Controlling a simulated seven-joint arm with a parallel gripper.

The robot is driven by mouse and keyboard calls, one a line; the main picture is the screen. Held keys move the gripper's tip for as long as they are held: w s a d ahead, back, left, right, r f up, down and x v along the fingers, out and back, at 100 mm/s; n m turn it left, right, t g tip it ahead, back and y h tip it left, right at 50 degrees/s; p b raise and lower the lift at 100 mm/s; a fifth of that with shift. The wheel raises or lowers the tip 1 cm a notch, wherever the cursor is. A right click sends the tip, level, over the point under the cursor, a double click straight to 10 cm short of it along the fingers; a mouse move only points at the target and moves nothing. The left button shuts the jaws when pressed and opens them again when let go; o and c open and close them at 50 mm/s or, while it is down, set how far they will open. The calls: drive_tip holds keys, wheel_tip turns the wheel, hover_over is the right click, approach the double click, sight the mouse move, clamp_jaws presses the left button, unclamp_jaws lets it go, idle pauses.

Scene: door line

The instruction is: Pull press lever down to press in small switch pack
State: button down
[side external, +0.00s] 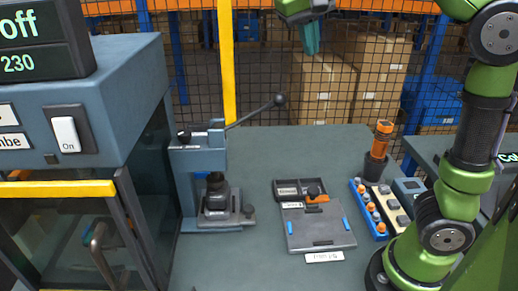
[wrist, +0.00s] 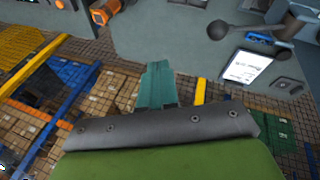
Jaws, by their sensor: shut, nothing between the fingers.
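The press (side external: 200,160) is a blue-grey frame standing on the table left of centre in the side view. Its lever (side external: 252,112) slants up to the right and ends in a dark ball knob (side external: 280,99). A dark block sits under the press head on the press base (side external: 228,214); I cannot make out the small switch pack there. My gripper (side external: 312,50) is shut and empty, pointing down, above and right of the knob and apart from it. In the wrist view its teal fingers (wrist: 157,80) are together; a dark ball-ended rod (wrist: 218,30) shows at upper right.
A grey fixture plate (side external: 318,232) lies right of the press. Beyond it are a blue tray of small parts (side external: 368,210) and an orange-handled tool (side external: 381,140) in a dark cup. A machine cabinet (side external: 90,100) stands at the left. A mesh fence is behind the table.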

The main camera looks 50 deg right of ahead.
drive_tip(key=w+a+m+t+h, duration=0.1)
drive_tip(key=w+a+h, duration=0.3)
drive_tip(key=a, duration=1.2)
drive_tip(key=w, duration=0.4)
drive_tip(key=shift+f, duration=0.25)
hover_over(248, 117)
drive_tip(key=f, duration=0.7)
drive_tip(key=shift+w+f, duration=0.15)
drive_tip(key=shift+w, duration=0.25)
drive_tip(key=shift+s+d+f, duration=0.15)
drive_tip(key=shift+s+f, duration=0.35)
drive_tip(key=shift+f, duration=0.35)
drive_tip(key=shift+s+d+f, duration=0.1)
drive_tip(key=shift+s+f, duration=0.35)
drive_tip(key=shift+f, duration=0.35)
